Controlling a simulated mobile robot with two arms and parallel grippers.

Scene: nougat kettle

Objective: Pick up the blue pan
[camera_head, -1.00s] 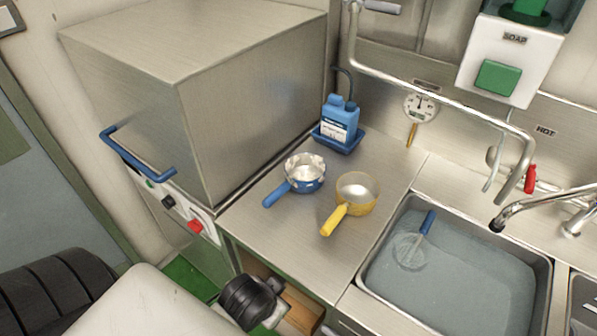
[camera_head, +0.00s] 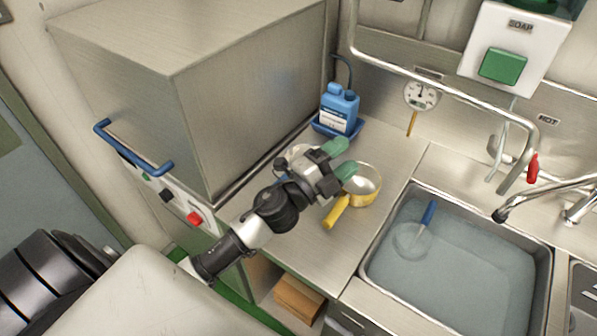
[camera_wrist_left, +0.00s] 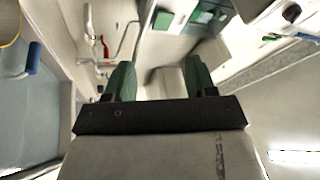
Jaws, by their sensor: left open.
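The blue pan (camera_head: 296,152) is on the steel counter in the head view, between the big steel box and the yellow pan. My left arm and gripper cover most of it, including its handle; only part of its silvery bowl shows. My left gripper (camera_head: 340,159) has green fingertips, spread open and empty. In the picture it lies over the counter between the two pans, with one fingertip overlapping the yellow pan (camera_head: 367,187); I cannot tell its height. In the left wrist view the open fingers (camera_wrist_left: 161,80) point toward the wall, with no pan between them. My right gripper is not in view.
A blue bottle (camera_head: 339,110) stands in a blue tray (camera_head: 324,129) behind the pans. The large steel box (camera_head: 250,110) with a blue handle is left. A water-filled sink (camera_head: 455,270), with a blue-handled tool (camera_head: 428,213), is right. Front counter is clear.

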